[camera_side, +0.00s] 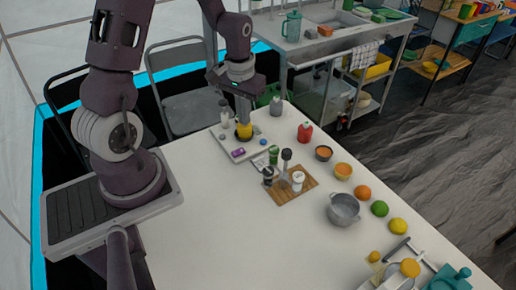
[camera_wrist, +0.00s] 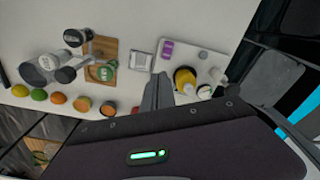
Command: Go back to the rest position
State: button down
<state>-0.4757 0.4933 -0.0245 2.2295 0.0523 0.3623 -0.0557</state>
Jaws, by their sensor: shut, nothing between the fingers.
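My gripper (camera_side: 243,108) is at the far end of the white table, pointing down above the area of a yellow object (camera_side: 244,131) on a pale tray (camera_side: 226,148). In the wrist view my gripper's fingers (camera_wrist: 158,78) are together with nothing between them. The yellow object shows just to the right of the fingers in the wrist view (camera_wrist: 184,78), apart from them. A purple item (camera_side: 238,153) lies on the tray near its front edge.
A wooden board (camera_side: 291,196) with several jars stands mid-table. A metal pot (camera_side: 343,208), bowls, an orange (camera_side: 362,192), a lime (camera_side: 380,208) and a lemon (camera_side: 398,226) line the right side. The near left tabletop is clear.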

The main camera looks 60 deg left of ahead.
jog(key=s+d+r+m+t, duration=0.25)
jog(key=d+r, duration=0.45)
jog(key=r, duration=0.5)
jog(key=s+d+r+m+t, duration=0.1)
jog(key=s+d+r, duration=0.3)
jog(key=s, duration=0.3)
jog(key=s+d+r+m+t, duration=0.2)
jog(key=s+d+r, duration=0.2)
jog(key=s, duration=0.3)
jog(key=g, duration=0.6)
send_over(235, 153)
notch_tip(235, 153, down, 18)
jog(key=shift+r, duration=0.15)
notch_tip(235, 153, down, 14)
